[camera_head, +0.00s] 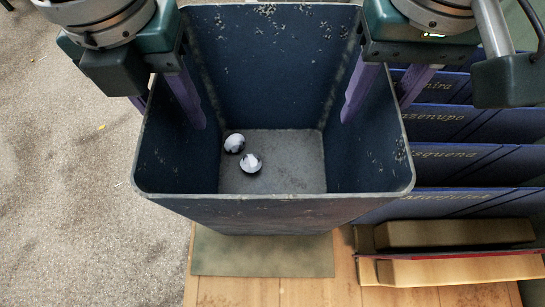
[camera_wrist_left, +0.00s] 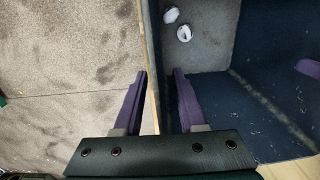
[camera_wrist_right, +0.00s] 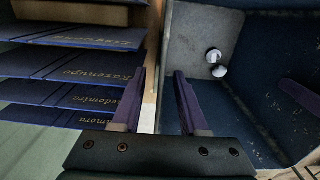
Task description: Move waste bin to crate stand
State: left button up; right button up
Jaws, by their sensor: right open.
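My left gripper (camera_head: 170,112) is open over the bin's left wall, one finger inside and one outside. The left wrist view shows the wall (camera_wrist_left: 152,60) between its fingers. My right gripper (camera_head: 378,105) is open over the right wall in the same way, with the wall (camera_wrist_right: 164,60) between its fingers in the right wrist view. I cannot tell which thing is the crate stand.
Blue panels with gold lettering (camera_head: 460,160) stand in a row close to the bin's right side. Brown board pieces (camera_head: 455,233) lie in front of them. A green mat (camera_head: 262,256) and a wooden surface (camera_head: 350,290) show at the front. Grey speckled floor (camera_head: 70,190) is clear at the left.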

pick_arm(q)
jog(key=shift+f, duration=0.4)
pick_arm(e)
jog(key=shift+f, duration=0.4)
pick_arm(q)
grip_shut()
pick_arm(e)
grip_shut()
pick_arm(q)
jog(key=shift+r, duration=0.1)
dwell(0.5)
